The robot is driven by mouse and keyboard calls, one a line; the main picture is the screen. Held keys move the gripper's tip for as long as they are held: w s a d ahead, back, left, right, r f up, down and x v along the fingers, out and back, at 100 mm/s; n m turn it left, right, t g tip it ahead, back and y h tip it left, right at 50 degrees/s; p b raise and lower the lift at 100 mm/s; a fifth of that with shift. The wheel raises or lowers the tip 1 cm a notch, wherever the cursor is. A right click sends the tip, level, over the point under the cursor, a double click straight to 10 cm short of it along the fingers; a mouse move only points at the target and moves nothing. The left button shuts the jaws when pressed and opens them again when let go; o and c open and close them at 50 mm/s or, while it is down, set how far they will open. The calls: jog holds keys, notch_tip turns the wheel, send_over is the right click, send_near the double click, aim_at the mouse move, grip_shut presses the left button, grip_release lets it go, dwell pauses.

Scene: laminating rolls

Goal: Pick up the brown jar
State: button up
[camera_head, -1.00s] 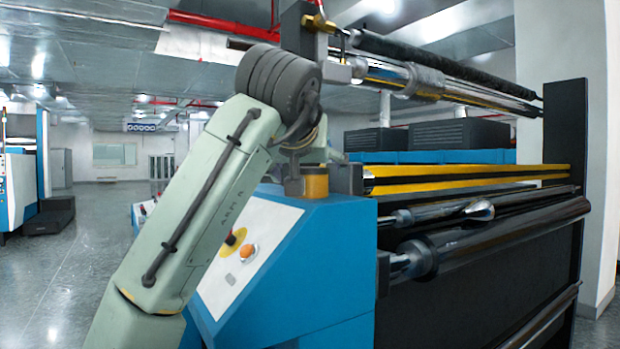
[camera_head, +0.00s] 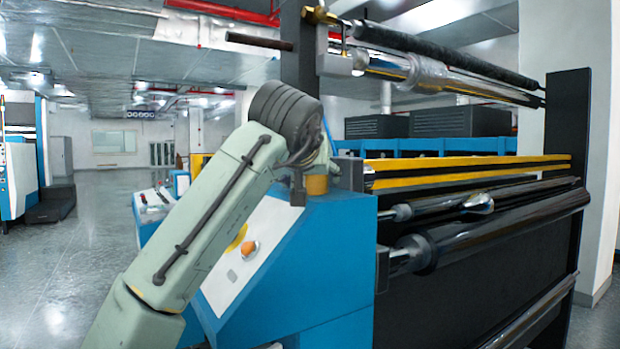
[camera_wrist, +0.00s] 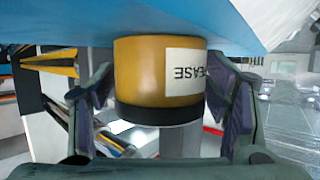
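The brown jar (camera_head: 317,185) stands on the top edge of the blue machine (camera_head: 330,250), just right of my arm. In the wrist view, which looks upside down, the jar (camera_wrist: 142,78) shows a yellow-brown body, a black lid and a white label partly reading "EASE". My gripper (camera_wrist: 160,95) has one finger on each side of the jar. The fingers are apart, and a firm grip is not visible. The jar's base still meets the blue surface. In the head view my gripper (camera_head: 302,187) is beside the jar, largely hidden by my arm.
Metal rollers (camera_head: 480,225) and yellow bars (camera_head: 470,172) lie right of the jar. A dark upright post (camera_head: 300,65) and an overhead roller (camera_head: 430,75) rise behind and above. An orange button (camera_head: 249,248) is on the sloping panel. Open floor (camera_head: 80,270) lies left.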

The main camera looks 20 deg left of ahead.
jog(key=c, duration=0.9)
jog(key=shift+c, duration=0.5)
jog(key=shift+r, duration=0.1)
